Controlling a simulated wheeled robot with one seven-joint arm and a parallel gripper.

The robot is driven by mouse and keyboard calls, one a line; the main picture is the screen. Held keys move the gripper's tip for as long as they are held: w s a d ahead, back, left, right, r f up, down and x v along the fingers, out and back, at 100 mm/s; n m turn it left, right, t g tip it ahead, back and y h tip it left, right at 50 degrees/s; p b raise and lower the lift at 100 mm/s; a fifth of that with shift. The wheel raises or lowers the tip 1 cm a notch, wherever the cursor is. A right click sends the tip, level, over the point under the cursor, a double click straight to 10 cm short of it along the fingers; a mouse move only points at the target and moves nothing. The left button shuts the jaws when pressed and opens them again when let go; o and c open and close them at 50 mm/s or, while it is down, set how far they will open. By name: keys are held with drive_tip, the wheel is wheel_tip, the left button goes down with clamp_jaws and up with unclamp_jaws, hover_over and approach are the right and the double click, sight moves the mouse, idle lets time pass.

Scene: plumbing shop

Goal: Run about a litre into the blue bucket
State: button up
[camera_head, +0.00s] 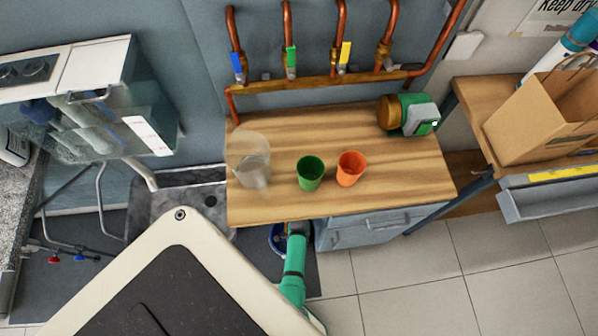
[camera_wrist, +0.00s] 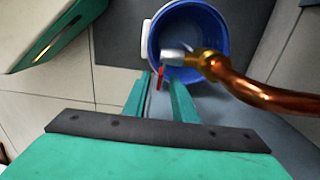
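The blue bucket (camera_wrist: 221,27) stands on a dark mat in the wrist view, with its open top towards me. In the head view only part of its rim (camera_head: 274,240) shows below the workbench, behind my arm. A copper pipe ends in a brass tap (camera_wrist: 206,60) whose pale spout (camera_wrist: 173,57) reaches over the bucket. A thin red lever (camera_wrist: 159,78) hangs at the tap. My gripper (camera_wrist: 160,77) is open, its two green fingers on either side of the lever with a gap visible. No water stream shows, and I cannot tell the level inside.
The wooden workbench (camera_head: 400,165) above carries a clear container (camera_head: 255,170), a green cup (camera_head: 310,172), an orange cup (camera_head: 350,167) and a green-and-brass device (camera_head: 405,113). Copper pipes with coloured valve handles run behind. Tiled floor (camera_head: 430,275) at right is clear.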

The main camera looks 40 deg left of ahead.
drive_tip(key=shift+c, duration=0.4)
clamp_jaws()
idle(0.9)
